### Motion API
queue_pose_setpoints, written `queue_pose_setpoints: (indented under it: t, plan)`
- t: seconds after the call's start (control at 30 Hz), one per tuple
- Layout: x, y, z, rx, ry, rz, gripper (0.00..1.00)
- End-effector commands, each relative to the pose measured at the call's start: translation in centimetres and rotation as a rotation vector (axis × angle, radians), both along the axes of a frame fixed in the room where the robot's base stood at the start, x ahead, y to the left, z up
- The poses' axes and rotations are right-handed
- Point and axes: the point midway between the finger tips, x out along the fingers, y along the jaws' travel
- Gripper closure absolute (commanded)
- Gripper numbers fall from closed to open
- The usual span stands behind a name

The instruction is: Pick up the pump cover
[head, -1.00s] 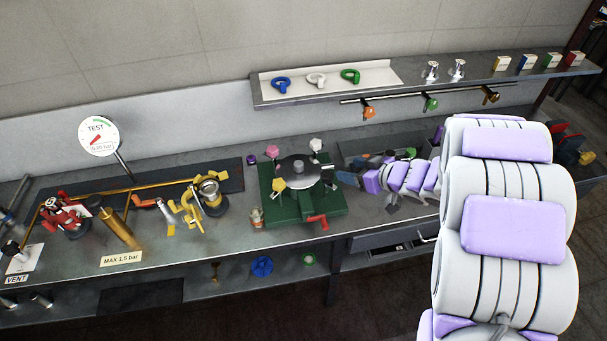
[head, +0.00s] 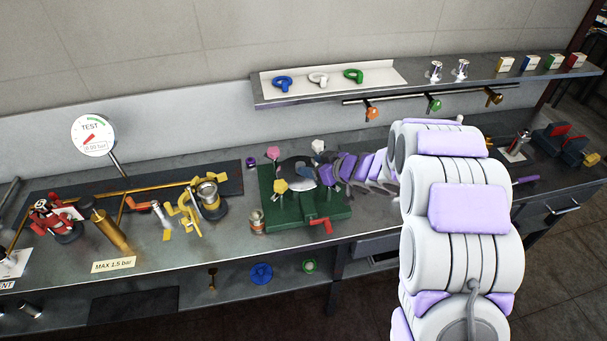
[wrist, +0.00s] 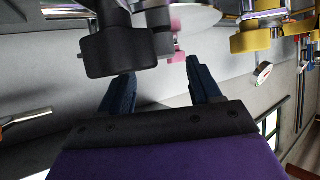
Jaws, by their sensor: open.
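The pump cover seems to be the round grey disc (head: 287,166) on the green fixture (head: 283,216), which has pink, white and yellow knobs around it. In the wrist view my gripper (wrist: 160,76) is open, two dark blue fingers apart with nothing seen held. A black cylindrical part (wrist: 117,52) is close to the left finger. A pale disc edge (wrist: 195,20) shows beyond. Contact cannot be told.
A red handle (head: 321,225) sticks out at the fixture's front. A small can (head: 257,221) and yellow parts (head: 190,210) lie to its left. A shelf (head: 420,89) with hanging tools (head: 435,104) is behind. The bench's front strip is mostly clear.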

Motion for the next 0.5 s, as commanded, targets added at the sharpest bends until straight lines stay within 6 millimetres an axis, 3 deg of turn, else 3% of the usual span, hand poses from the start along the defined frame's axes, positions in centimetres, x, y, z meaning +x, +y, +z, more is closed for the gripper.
queue_pose_setpoints:
  t: [0.13,0.5]
  plan:
    - [1.0,1.7,-1.3,0.004,-0.003,0.003,0.37]
    - [2.0,1.7,-1.7,0.012,-0.002,-0.001,0.37]
